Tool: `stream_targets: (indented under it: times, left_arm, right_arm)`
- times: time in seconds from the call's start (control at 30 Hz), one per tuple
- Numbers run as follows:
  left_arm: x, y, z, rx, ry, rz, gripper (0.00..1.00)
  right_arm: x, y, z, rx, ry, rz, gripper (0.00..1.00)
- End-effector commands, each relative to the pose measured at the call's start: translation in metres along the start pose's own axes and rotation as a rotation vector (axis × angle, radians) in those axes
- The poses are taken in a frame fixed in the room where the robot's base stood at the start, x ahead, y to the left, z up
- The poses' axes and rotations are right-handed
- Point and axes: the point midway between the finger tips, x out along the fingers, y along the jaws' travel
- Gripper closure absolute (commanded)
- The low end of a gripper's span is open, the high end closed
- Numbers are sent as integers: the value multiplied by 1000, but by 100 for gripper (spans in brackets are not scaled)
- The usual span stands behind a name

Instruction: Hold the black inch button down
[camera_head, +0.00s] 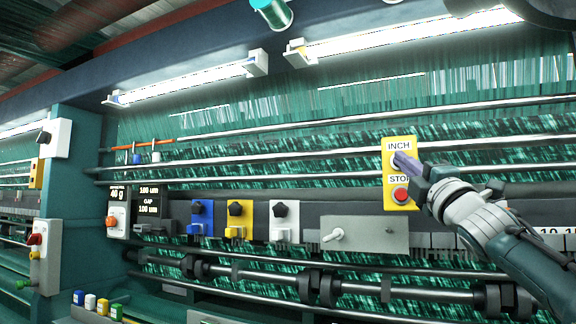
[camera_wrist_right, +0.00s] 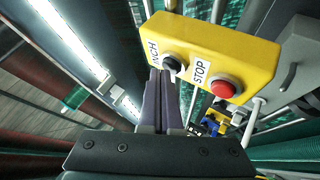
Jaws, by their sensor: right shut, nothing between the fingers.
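The yellow control box (camera_head: 390,199) hangs on the machine's front at the right of the head view, labelled INCH above and STOP below. Its red stop button (camera_head: 400,195) is uncovered. My right gripper (camera_head: 399,160) is shut and empty, its purple-grey fingertips at the INCH button, which they largely hide in the head view. In the right wrist view the black inch button (camera_wrist_right: 174,64) shows partly beside and beyond the fingertips (camera_wrist_right: 161,74). The tips look at or very close to it; I cannot tell whether it is pressed in. My left gripper is not in view.
The red stop button (camera_wrist_right: 224,87) is close beside the fingers. Steel rods (camera_head: 300,165) run across green netting behind the box. A grey plate with a lever (camera_head: 365,236) and blue, yellow and white knob units (camera_head: 284,222) sit lower left of the box.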

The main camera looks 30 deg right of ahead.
Motion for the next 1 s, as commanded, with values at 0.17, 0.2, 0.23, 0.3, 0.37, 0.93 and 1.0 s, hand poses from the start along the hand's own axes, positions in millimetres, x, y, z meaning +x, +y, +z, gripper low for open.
stream_targets:
  times: [0.17,0.2,0.23,0.3,0.37,0.93,1.0]
  left_arm:
    - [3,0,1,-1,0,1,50]
    - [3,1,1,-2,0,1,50]
    - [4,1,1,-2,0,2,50]
    - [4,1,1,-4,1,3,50]
    - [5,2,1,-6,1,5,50]
    - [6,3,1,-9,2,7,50]
    - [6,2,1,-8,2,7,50]
  right_arm:
    - [1,-1,1,-1,0,1,100]
    - [2,-1,1,-1,0,1,100]
    - [2,-2,2,-1,0,1,100]
    - [2,-2,2,-1,0,0,100]
    - [3,-2,2,-1,0,0,100]
    - [4,-3,3,0,0,0,100]
    - [4,-3,3,0,-1,0,100]
